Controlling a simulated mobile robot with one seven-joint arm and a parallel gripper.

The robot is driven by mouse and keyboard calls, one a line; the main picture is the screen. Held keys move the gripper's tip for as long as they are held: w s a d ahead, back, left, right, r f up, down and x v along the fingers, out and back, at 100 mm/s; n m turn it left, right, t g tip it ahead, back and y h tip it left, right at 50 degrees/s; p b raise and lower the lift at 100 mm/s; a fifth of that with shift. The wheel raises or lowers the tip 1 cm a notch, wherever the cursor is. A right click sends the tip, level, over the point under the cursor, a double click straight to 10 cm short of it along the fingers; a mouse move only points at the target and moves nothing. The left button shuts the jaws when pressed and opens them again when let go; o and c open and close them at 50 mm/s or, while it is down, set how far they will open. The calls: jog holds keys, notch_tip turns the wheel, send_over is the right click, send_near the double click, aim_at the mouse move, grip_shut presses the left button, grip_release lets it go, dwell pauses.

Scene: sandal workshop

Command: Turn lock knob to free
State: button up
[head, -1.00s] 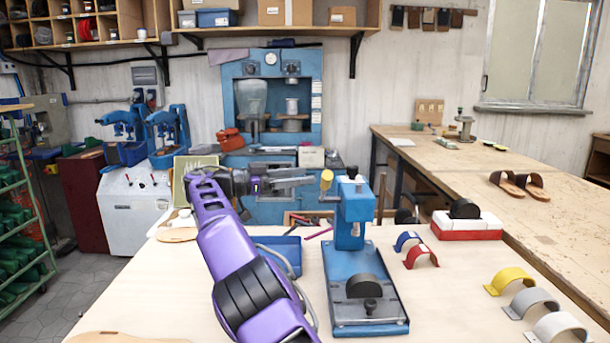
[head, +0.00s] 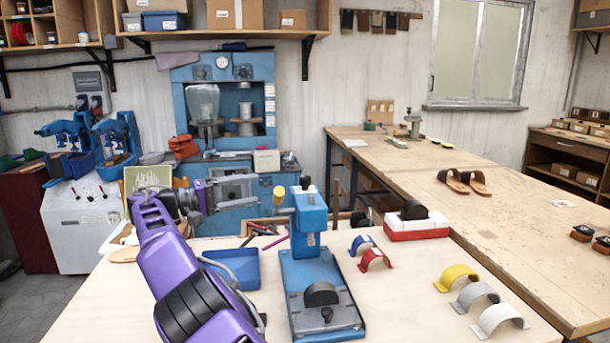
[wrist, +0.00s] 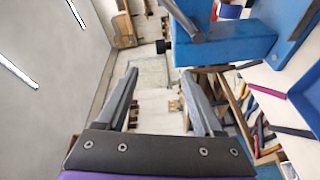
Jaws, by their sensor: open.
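A blue bench press (head: 309,215) stands on the pale table, with a yellow-ended handle (head: 280,195) at the left of its head. A small dark knob (head: 327,314) sits on its base, in front of a black half-round block (head: 321,294). I cannot tell which of these is the lock knob. My gripper (head: 250,188) is open and empty, left of the press head and apart from it. In the wrist view its two fingers (wrist: 158,75) have nothing between them. The blue press head (wrist: 235,45) and a dark rod (wrist: 183,20) show there at upper right.
A blue tray (head: 235,268) lies left of the press. Blue (head: 362,245) and red (head: 375,260) arches, a black stamp on a red-and-white block (head: 416,231), and yellow, grey and white arches stand to the right. The table's front right is otherwise clear.

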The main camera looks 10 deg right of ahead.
aim_at(305, 177)
jog(key=w+d+n+p, duration=0.1)
jog(key=d+n, duration=0.4)
jog(key=n, duration=0.2)
jog(key=w+d+n+p, duration=0.1)
jog(key=w+d+n, duration=0.1)
jog(key=d+n, duration=0.3)
jog(key=w+d+n+p, duration=0.1)
jog(key=d+n, duration=0.4)
jog(key=n, duration=0.3)
jog(key=shift+w+d+r+n+p, duration=0.1)
jog(key=shift+w+n+p, duration=0.25)
jog(key=shift+w+n, duration=0.05)
grip_shut()
